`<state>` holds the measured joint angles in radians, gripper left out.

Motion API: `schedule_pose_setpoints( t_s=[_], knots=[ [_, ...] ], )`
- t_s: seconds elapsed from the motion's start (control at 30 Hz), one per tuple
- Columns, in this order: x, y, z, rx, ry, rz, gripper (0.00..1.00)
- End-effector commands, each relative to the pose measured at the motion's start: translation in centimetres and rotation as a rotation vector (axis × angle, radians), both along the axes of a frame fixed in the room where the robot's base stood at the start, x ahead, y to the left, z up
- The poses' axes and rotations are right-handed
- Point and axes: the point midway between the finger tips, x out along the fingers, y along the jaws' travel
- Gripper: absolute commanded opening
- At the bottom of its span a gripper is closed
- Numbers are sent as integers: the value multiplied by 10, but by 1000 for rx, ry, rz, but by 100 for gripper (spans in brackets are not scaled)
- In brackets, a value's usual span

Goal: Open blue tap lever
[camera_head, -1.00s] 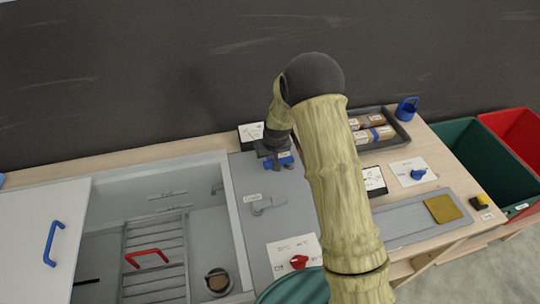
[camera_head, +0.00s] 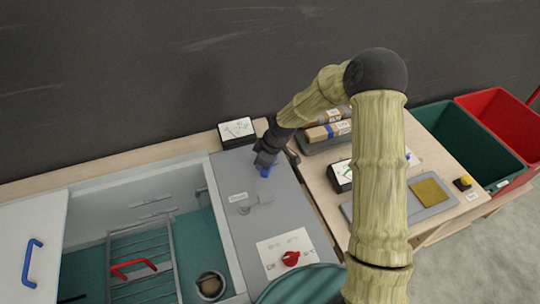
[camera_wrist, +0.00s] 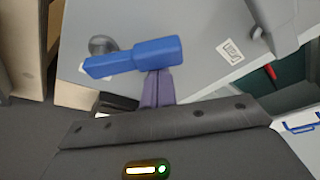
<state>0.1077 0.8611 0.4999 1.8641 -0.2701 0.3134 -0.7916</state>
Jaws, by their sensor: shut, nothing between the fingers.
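The blue tap lever (camera_wrist: 135,57) lies across the upper left of the wrist view, beside a round grey post. In the head view its blue (camera_head: 265,171) shows just under my gripper (camera_head: 267,162), on the grey panel right of the sink. In the wrist view my gripper (camera_wrist: 158,88) is shut and empty, its fingertips right up against the lever's lower edge. I cannot tell whether they touch it. The sink (camera_head: 190,250) has a teal layer over its floor, like water.
A grey lever with a label (camera_head: 238,197) and a red knob (camera_head: 290,258) are on the same panel. A small white sign (camera_head: 237,130) stands behind. A tray with brown packages (camera_head: 325,130) is to the right, with green (camera_head: 470,140) and red bins beyond.

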Motion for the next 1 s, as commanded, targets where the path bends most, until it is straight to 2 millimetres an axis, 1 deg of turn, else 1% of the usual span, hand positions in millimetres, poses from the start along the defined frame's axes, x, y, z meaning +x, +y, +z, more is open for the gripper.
schedule_pose_setpoints(
  t_s=[0.17, 0.4, 0.6, 0.67, 1.0],
  knots=[
    [-9, -2, 3, 1, 4, 181, 0],
    [-14, -16, 2, 2, 3, 406, 0],
    [-15, -26, 1, 1, 0, 563, 0],
    [-15, -30, 1, 0, 2, 594, 0],
    [-15, -37, 0, -1, 1, 586, 0]
  ],
)
